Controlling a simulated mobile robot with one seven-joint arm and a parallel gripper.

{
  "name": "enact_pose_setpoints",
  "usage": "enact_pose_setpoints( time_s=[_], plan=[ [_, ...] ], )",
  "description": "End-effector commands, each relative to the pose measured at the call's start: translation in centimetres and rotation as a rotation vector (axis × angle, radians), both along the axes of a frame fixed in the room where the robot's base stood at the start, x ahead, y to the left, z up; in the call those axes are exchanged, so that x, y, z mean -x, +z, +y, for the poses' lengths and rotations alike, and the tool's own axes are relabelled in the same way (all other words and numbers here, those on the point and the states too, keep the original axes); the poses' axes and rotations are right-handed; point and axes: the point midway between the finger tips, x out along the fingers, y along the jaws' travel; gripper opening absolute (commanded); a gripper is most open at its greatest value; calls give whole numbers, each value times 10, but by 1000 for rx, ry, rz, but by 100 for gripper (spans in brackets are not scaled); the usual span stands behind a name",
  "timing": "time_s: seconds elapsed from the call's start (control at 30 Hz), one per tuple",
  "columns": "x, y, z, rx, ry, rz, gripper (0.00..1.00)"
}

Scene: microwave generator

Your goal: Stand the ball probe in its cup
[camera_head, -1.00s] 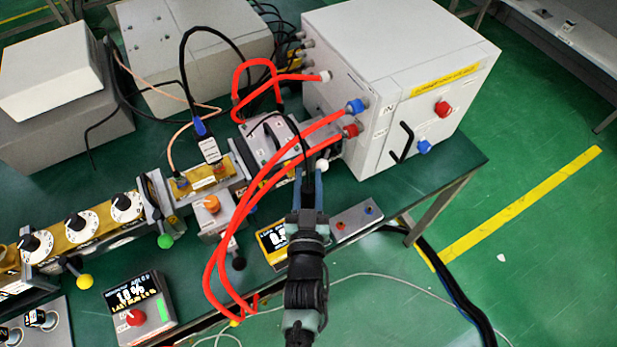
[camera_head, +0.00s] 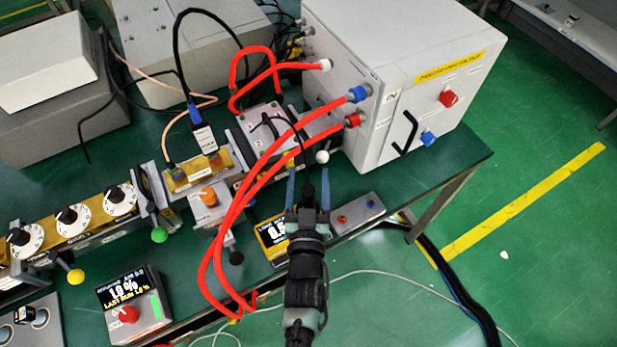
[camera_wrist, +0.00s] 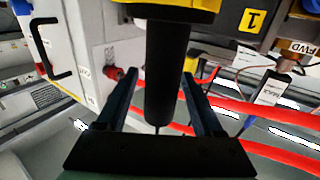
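The ball probe shows as an upright-looking black handle (camera_wrist: 163,80) between my fingers in the wrist view, with a thin cable at its near end. In the head view its dark handle (camera_head: 308,192) shows small between the fingertips. My gripper (camera_head: 308,178) is open around the handle, with its fingers apart to either side; it also shows in the wrist view (camera_wrist: 160,90). The far end of the probe meets a yellow and black part at the top of the wrist view.
A white cabinet (camera_head: 395,70) stands behind my gripper to the right. Red hoses (camera_head: 255,185) loop down just left of my gripper. A white ball knob (camera_head: 322,157) is close behind.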

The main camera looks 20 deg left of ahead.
Motion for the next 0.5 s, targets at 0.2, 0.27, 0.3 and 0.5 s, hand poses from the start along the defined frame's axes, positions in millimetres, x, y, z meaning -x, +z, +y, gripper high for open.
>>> enact_pose_setpoints(
  time_s=[0.2, 0.27, 0.3, 0.5],
  plan=[
    [0, -1, 0, 1, 0, 2, 69],
    [1, -1, 0, 1, 0, 2, 69],
    [2, -1, -1, 1, 0, 2, 69],
    [21, -2, -9, 2, -1, 4, 69]
  ],
)
